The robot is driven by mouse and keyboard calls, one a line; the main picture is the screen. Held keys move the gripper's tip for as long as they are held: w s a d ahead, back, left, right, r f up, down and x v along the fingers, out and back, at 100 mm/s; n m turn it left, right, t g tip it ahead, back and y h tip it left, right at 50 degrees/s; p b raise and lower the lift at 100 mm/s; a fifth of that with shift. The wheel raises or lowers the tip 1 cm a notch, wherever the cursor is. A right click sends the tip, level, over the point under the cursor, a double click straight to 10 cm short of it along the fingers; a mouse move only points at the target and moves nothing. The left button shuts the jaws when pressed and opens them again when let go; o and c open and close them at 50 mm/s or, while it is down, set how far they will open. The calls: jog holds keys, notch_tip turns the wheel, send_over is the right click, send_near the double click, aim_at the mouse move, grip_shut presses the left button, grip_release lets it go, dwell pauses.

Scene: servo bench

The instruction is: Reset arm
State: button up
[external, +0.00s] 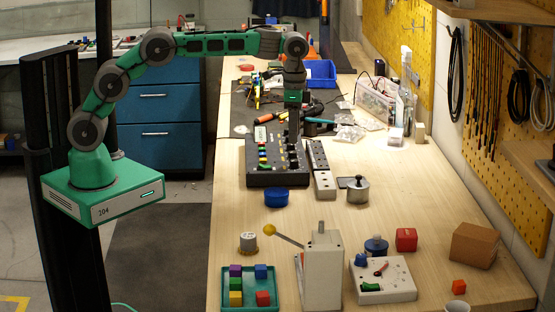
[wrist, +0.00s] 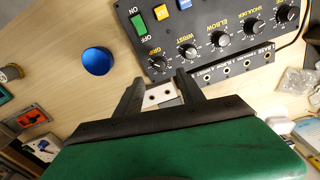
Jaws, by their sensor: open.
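The black control box (external: 262,178) lies on the bench, and its top fills the upper right of the wrist view (wrist: 205,15). A green ON/OFF switch (wrist: 138,24), a yellow button (wrist: 161,12) and a blue button (wrist: 184,4) sit along one side. Several black knobs labelled GRIP, WRIST, ELBOW and SHOULDER run along it, including the GRIP knob (wrist: 158,63). My gripper (external: 295,136) points down at the box's right part in the external view. In the wrist view its fingers (wrist: 159,80) are apart and empty, near the GRIP and WRIST knobs.
A blue round lid (external: 276,197) lies in front of the box. A white drilled block (external: 325,184) and a metal weight (external: 358,190) stand to its right. A lever press (external: 322,270), a green tray (external: 250,306) of cubes and a white switch panel (external: 398,284) are nearer the camera.

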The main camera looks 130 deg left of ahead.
jog(key=w+d+r+m+t, duration=0.1)
jog(key=d+r+m, duration=0.15)
jog(key=d, duration=1.15)
jog(key=w+d+r+m+t, duration=0.1)
jog(key=d+r, duration=0.3)
jog(key=d, duration=1)
jog(key=s+d+f+m+t, duration=0.1)
jog(key=s+d+f, duration=0.2)
jog(key=s+d, duration=0.3)
jog(key=s+d+f+m+t, duration=0.1)
jog(key=s+d, duration=0.4)
jog(key=d, duration=0.5)
jog(key=shift+s+d+f+m, duration=0.3)
jog(key=shift+f+m, duration=0.35)
jog(key=shift+f, duration=0.3)
jog(key=shift+a, duration=0.1)
